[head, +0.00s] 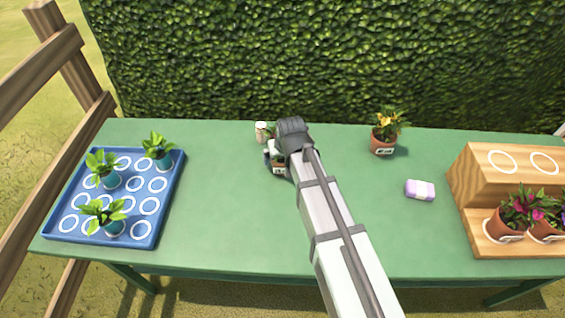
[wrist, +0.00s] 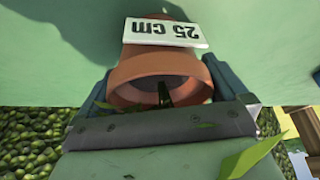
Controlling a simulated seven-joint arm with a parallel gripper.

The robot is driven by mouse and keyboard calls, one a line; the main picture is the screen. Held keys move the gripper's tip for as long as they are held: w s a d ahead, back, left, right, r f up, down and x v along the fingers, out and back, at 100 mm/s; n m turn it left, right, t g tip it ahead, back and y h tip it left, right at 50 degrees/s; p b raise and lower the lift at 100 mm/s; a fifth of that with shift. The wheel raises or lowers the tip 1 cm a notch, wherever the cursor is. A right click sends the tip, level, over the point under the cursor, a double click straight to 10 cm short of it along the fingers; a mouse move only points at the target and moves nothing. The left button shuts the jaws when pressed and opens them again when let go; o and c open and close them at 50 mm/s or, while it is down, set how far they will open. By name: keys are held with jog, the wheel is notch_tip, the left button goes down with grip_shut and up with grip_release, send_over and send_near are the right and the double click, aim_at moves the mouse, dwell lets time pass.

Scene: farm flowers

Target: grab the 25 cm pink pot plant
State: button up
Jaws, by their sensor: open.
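A terracotta pot with a white "25 cm" label (wrist: 165,75) fills the middle of the wrist view, upside down in that picture. It also shows in the head view (head: 279,169), mostly hidden by my arm. My gripper (wrist: 160,88) is open, with one blue-grey finger on each side of the pot's rim. I cannot tell whether either finger touches it. Only green leaves of its plant show, so its flower colour is hidden.
A yellow-flowered pot (head: 383,145) stands at the back right. A purple-and-white block (head: 420,190) lies near the wooden step stand (head: 475,178). A blue tray (head: 135,230) with seedlings is at left. The green table (head: 225,220) is clear between.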

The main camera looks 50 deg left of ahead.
jog(key=c, duration=1)
